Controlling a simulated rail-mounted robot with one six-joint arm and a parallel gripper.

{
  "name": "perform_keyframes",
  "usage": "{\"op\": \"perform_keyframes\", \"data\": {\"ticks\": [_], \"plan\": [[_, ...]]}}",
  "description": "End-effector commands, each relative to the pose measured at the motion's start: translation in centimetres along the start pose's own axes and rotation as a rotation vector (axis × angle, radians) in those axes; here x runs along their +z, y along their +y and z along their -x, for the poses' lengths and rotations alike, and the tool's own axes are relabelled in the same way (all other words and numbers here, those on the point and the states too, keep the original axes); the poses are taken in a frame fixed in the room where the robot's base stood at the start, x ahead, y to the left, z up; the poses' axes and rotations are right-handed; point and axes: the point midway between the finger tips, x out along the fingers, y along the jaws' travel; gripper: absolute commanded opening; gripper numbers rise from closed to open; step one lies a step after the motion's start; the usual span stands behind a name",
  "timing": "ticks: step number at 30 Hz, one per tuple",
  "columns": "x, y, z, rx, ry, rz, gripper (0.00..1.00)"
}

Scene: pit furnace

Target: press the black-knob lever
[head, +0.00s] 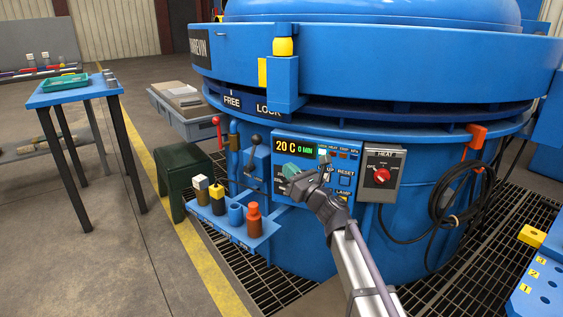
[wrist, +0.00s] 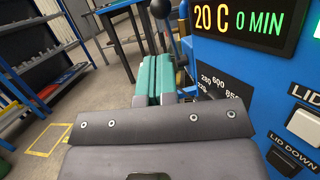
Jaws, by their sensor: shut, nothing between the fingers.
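The black-knob lever (head: 256,140) stands on the left of the blue furnace's front, left of the display panel. Its knob is up and its rod leans slightly. In the wrist view the black knob (wrist: 160,8) and rod show just beyond my fingertips, partly hidden by them. My gripper (head: 290,170) is in front of the control panel, to the right of and slightly below the knob, pointing left. In the wrist view its teal fingers (wrist: 154,75) are together and empty. I cannot tell whether they touch the lever.
A red-knob lever (head: 216,120) stands just left. The control panel (head: 310,150) reads 20 C, 0 MIN; the LID DOWN button (wrist: 293,153) is close by my gripper. A blue shelf (head: 262,230) with several small items lies below. A dial box (head: 382,172) is to the right.

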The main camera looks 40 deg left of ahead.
Motion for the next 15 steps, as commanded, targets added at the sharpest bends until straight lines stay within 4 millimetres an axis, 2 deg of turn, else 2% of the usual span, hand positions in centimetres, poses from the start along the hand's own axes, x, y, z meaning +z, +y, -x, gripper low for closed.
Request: {"op": "perform_keyframes", "data": {"ticks": [1, 9, 15], "plan": [[0.2, -0.1, -1.2, 0.002, 0.000, 0.000, 0.00], [0.3, -0.1, -7.2, 0.002, 0.000, 0.001, 0.00], [0.2, -0.1, -10.8, 0.001, 0.000, 0.000, 0.00]]}}
